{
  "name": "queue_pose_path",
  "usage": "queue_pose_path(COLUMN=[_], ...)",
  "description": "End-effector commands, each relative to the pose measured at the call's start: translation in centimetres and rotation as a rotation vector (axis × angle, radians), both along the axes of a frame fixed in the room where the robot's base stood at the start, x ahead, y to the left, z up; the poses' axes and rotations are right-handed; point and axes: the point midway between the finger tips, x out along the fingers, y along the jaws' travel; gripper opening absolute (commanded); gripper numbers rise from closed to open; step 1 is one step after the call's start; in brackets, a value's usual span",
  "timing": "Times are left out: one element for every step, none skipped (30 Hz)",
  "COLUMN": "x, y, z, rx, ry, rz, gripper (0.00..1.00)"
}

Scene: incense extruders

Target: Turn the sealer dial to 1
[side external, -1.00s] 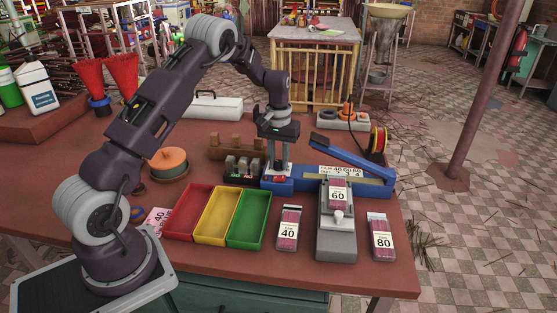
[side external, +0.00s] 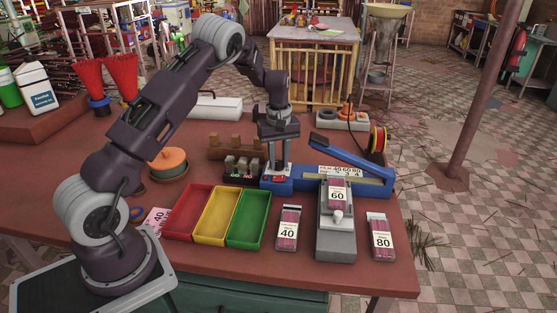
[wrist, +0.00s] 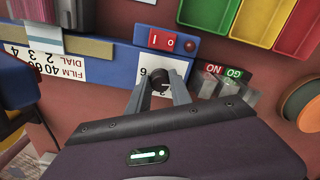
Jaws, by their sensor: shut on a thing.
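The blue sealer (side external: 305,183) stands toward the back right of the table, with its long blue arm (side external: 345,150) raised at a slant. The sealer's dial (wrist: 158,76) is a dark round knob on a white number plate (wrist: 147,64) in the wrist view. A "6" and part of another digit show on the plate; the rest is covered, and I cannot tell the dial's setting. My gripper (wrist: 160,88) points down over the sealer's left end and is shut on the dial, one finger on each side. My gripper (side external: 278,174) hides the dial in the side view.
A red I/O switch (wrist: 173,41) is beside the dial. An upside-down film and dial chart (wrist: 45,60) lies along the sealer. A black rack with GO and NO tags (wrist: 222,71) is close to my fingers. Red, yellow and green trays (side external: 246,222) stand in front.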

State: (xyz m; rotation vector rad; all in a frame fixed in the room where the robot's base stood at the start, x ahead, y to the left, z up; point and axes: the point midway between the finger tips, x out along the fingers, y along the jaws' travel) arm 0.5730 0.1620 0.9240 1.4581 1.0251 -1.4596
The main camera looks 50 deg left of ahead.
Motion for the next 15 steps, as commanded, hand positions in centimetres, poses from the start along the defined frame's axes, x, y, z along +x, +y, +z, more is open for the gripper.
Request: queue_pose_path(x=[0.24,0.24,0.24,0.24,0.24,0.24,0.25,0.24,0.24,0.24,0.24,0.24,0.23,0.24,0.24], y=[0.07,0.07,0.08,0.08,0.08,0.08,0.09,0.10,0.10,0.10,0.11,0.11,0.11,0.11,0.11], z=[0.18,0.18,0.18,0.18,0.18,0.18,0.18,0.18,0.18,0.19,0.19,0.19,0.19,0.19,0.19], rx=[0.003,0.003,0.003,0.003,0.003,0.003,0.003,0.003,0.003,0.003,0.003,0.003,0.003,0.003,0.003], ry=[-0.009,-0.009,-0.009,-0.009,-0.009,-0.009,-0.009,-0.009,-0.009,-0.009,-0.009,-0.009,-0.009,-0.009,-0.009], rz=[0.006,0.008,0.010,0.011,0.012,0.013,0.013,0.013,0.013,0.013,0.013,0.013,0.013,0.013,0.013], gripper=[0.00,0.00,0.00,0.00,0.00,0.00,0.00,0.00,0.00,0.00,0.00,0.00,0.00,0.00,0.31])
